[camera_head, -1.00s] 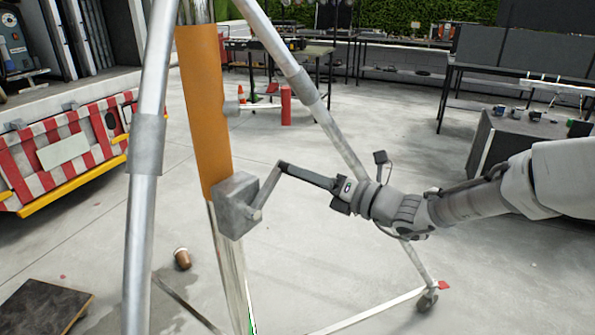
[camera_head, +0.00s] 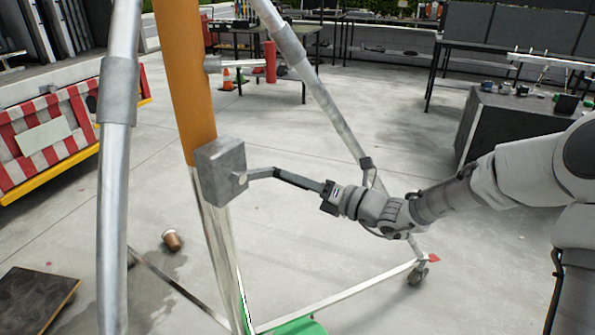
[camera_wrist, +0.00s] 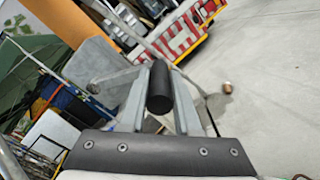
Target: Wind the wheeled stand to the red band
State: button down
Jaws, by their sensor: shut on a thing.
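The wheeled stand has silver tube legs (camera_head: 118,180), an orange column section (camera_head: 184,75) and a bright metal tube below it. A grey winch box (camera_head: 220,172) sits on the column at the orange section's lower end. Its crank arm (camera_head: 258,173) points right, nearly level. My gripper (camera_head: 298,181) is right of the box, shut on the crank's handle. In the wrist view the handle's black cylindrical grip (camera_wrist: 160,90) lies between the two grey fingers. I see no red band on the visible part of the column; its top is out of view.
A castor (camera_head: 417,276) with a red tab is at the lower right. A brown cup (camera_head: 172,240) and dark board (camera_head: 35,300) lie on the floor at left. A red-white striped truck (camera_head: 45,140) stands left. A dark cabinet (camera_head: 510,140) stands right. Open floor lies between.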

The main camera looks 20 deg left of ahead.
jog(key=s+a+f+b, duration=0.1)
jog(key=s+f+b, duration=0.2)
jog(key=s+f, duration=0.2)
jog(key=shift+a+f, duration=0.15)
jog(key=shift+f, duration=0.8)
jog(key=c, duration=0.8)
grip_release()
jog(key=shift+w, duration=0.1)
jog(key=shift+c, duration=0.2)
jog(key=o, duration=0.4)
jog(key=shift+a+r, duration=0.1)
jog(key=shift+r, duration=0.1)
jog(key=shift+o, duration=0.2)
jog(key=p+v, duration=0.5)
jog(key=v, duration=0.5)
jog(key=shift+r, duration=0.1)
